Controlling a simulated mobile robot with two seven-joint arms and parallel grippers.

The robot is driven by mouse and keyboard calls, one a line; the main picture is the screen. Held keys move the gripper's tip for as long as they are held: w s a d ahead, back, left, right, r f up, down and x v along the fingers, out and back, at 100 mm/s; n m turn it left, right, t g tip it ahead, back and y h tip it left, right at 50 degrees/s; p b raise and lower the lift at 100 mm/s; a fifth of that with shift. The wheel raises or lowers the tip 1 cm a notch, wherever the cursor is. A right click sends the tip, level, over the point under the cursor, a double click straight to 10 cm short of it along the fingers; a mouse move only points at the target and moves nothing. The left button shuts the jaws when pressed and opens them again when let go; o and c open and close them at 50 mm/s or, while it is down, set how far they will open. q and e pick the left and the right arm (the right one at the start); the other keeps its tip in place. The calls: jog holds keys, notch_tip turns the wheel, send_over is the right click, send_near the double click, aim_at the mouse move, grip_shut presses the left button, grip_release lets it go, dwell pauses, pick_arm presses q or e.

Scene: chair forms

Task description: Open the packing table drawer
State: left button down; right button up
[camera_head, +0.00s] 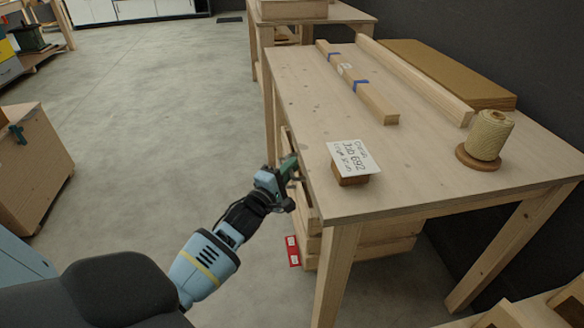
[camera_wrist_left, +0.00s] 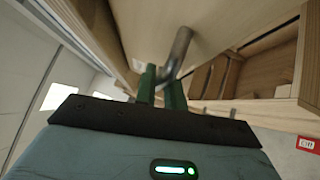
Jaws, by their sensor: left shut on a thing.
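The packing table (camera_head: 330,110) is pale wood, and its drawer front (camera_head: 307,200) shows as a strip of wood below the tabletop's left edge. My left gripper (camera_head: 289,167) is at that side, just outside the table edge. In the left wrist view, the green fingers of my left gripper (camera_wrist_left: 162,88) are shut on a grey metal bar handle (camera_wrist_left: 179,48). The handle is fixed to a pale wooden panel (camera_wrist_left: 215,22). Beside the panel, a recess with wooden boards (camera_wrist_left: 218,75) shows; I cannot tell how far the drawer stands out. My right gripper is not in view.
On the tabletop are a labelled block (camera_head: 351,163), a twine spool (camera_head: 490,137), and long wooden bars (camera_head: 415,80). A red tag (camera_head: 293,251) is by the lower boxes. A wooden crate (camera_head: 30,165) stands at left. The floor between is clear.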

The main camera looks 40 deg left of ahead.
pick_arm(q)
jog(key=s+a+p, duration=0.6)
jog(key=s+a, duration=0.8)
jog(key=s, duration=0.2)
jog(key=shift+s, duration=0.2)
jog(key=c, duration=1.5)
grip_release()
